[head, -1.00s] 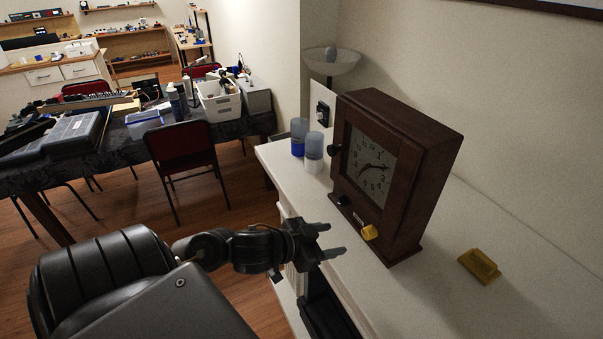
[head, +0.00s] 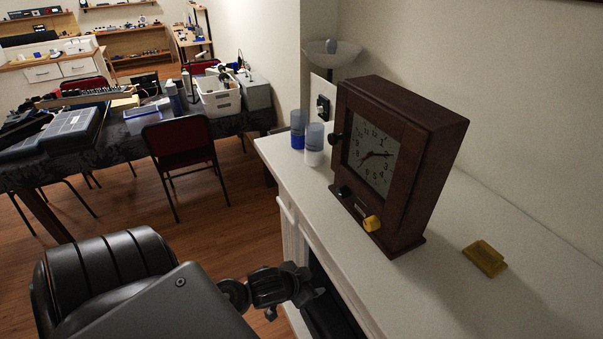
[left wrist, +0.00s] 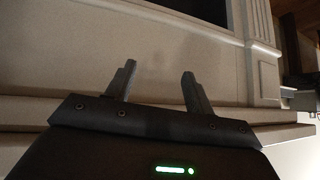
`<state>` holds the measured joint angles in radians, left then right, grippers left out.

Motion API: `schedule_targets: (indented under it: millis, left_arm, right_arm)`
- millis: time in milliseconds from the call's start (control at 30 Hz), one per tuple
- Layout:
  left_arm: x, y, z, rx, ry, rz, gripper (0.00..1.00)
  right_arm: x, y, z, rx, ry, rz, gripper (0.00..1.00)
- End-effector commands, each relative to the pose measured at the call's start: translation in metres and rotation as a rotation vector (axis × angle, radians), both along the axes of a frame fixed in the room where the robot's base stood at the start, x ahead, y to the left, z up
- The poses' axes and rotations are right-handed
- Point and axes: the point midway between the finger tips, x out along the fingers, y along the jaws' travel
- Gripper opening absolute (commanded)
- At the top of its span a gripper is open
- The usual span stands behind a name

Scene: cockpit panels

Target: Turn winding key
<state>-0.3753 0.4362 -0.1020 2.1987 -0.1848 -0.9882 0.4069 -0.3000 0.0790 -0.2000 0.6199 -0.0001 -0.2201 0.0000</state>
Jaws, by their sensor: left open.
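A dark brown wooden clock (head: 431,140) stands upright on the white mantel shelf, its dial (head: 372,160) facing left. The yellow winding key (head: 372,223) sits low on the clock's front. My left gripper (head: 318,292) is below and left of the clock, at the mantel's front edge, apart from the key. In the left wrist view its two fingers (left wrist: 158,82) are spread and empty, facing the pale mantel front. My right gripper is not seen.
A yellow block-like piece (head: 485,258) lies on the mantel (head: 440,290) right of the clock. A dark fireplace opening is under the shelf. A cluttered table and red chair (head: 178,143) stand at left.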

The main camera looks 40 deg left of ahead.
Motion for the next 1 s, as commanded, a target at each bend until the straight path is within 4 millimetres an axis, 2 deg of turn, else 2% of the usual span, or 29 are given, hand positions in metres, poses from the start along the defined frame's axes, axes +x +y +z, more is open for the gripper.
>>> schedule_targets:
  millis: [33, 100, 600, 800, 1000]
  left_arm:
    - [0.0, 0.001, -0.014, -0.001, 0.012, 0.004, 0.53]
    - [0.0, 0.003, -0.028, -0.003, 0.026, 0.009, 0.53]
    - [-0.012, 0.012, -0.13, -0.008, 0.125, 0.032, 0.53]
    - [-0.017, 0.013, -0.154, -0.01, 0.149, 0.038, 0.53]
    - [-0.019, 0.014, -0.164, -0.009, 0.159, 0.038, 0.53]
  right_arm:
    - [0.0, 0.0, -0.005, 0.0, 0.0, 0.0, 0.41]
    - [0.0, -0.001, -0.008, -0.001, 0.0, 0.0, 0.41]
    - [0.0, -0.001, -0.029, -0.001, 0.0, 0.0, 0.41]
    - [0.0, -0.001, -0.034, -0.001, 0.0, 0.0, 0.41]
    - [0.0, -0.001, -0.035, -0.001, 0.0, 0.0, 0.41]
